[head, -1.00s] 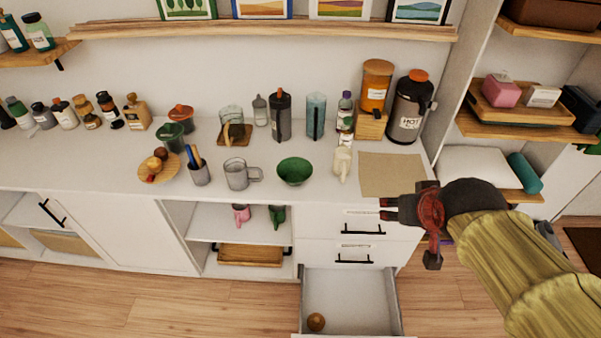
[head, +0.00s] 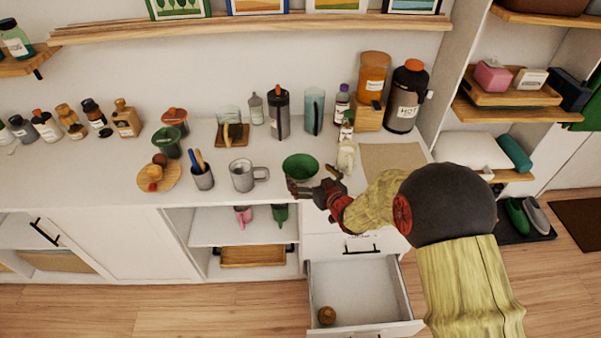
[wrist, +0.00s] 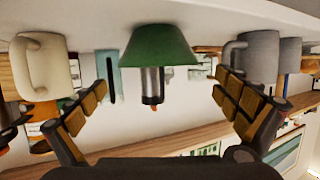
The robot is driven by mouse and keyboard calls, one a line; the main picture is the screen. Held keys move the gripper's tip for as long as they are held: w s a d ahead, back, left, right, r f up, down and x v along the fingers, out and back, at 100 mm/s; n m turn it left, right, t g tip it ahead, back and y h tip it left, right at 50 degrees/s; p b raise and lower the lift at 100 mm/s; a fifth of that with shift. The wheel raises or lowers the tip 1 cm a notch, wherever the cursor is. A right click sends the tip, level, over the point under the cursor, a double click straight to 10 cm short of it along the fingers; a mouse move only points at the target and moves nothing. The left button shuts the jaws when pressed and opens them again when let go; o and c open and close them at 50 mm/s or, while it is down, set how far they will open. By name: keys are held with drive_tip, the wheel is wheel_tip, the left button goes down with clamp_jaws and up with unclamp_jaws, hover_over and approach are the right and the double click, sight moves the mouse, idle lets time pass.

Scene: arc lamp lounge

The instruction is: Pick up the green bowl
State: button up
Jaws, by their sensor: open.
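The green bowl (head: 300,167) stands upright on the white counter (head: 100,185), near its front edge. My gripper (head: 312,186) is at the counter's front edge, just in front of the bowl, and hides a little of its lower side. In the wrist view, which is upside down, the green bowl (wrist: 160,46) lies ahead between the two spread fingers (wrist: 163,100). The fingers are open and empty, and the bowl looks to be still beyond their tips.
Behind are a dark bottle (head: 279,114) and a teal pitcher (head: 314,112). Below, an open drawer (head: 360,285) holds a round brown thing (head: 327,315).

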sight(295, 161)
drive_tip(key=b+x, duration=0.1)
drive_tip(key=x, duration=0.1)
drive_tip(key=b+x, duration=0.1)
drive_tip(key=x, duration=0.1)
drive_tip(key=b+x, duration=0.1)
drive_tip(key=x, duration=0.2)
drive_tip(key=shift+d+f, duration=0.25)
drive_tip(key=shift+f, duration=0.05)
drive_tip(key=shift+c, duration=0.7)
drive_tip(key=shift+r, duration=0.1)
drive_tip(key=c, duration=1)
